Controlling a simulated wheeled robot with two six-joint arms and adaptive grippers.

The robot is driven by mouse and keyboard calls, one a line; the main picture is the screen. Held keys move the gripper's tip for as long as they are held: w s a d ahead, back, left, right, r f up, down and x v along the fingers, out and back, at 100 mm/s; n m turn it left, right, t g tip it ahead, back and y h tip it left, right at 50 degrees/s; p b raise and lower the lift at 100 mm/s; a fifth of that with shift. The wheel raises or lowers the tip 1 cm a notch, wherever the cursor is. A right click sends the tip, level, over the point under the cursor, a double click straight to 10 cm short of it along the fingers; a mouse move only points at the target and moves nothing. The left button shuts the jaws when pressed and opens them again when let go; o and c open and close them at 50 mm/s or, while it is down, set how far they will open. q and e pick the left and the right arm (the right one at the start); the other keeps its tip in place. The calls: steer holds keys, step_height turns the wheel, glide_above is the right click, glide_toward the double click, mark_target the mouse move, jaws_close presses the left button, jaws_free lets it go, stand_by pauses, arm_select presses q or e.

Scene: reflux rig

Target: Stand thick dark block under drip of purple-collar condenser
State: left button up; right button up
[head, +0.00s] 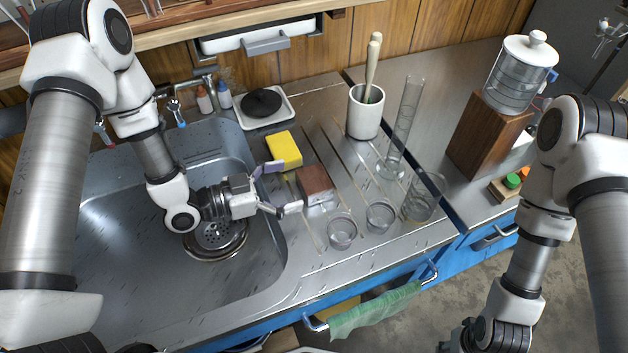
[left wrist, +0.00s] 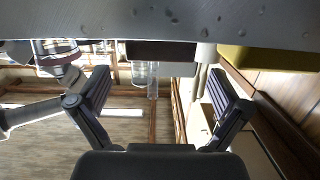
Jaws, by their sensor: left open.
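A thick brown block (head: 316,183) with a greyish near side lies on the ribbed steel drainboard, just right of the sink. My left gripper (head: 281,188) is open at its left side, one finger toward the back and one toward the front. In the left wrist view the dark block (left wrist: 160,50) shows beyond and between the spread fingers (left wrist: 160,100), with a gap to each. I cannot tell whether a finger touches it. I cannot make out a purple-collared condenser in either view. My right arm comes in at the right, but its gripper is out of the picture.
A yellow sponge (head: 284,150) lies just behind the block. Glass beakers (head: 342,232) (head: 381,216) stand close in front and to its right. A white pot with a pestle (head: 365,112), a tall glass cylinder (head: 401,125) and a wooden stand (head: 484,135) are farther right.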

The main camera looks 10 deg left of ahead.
mark_target(308, 181)
arm_select(q)
steer(key=x, duration=0.4)
steer(key=shift+a, duration=0.15)
steer(key=shift+c, duration=1.3)
steer(key=c, duration=1)
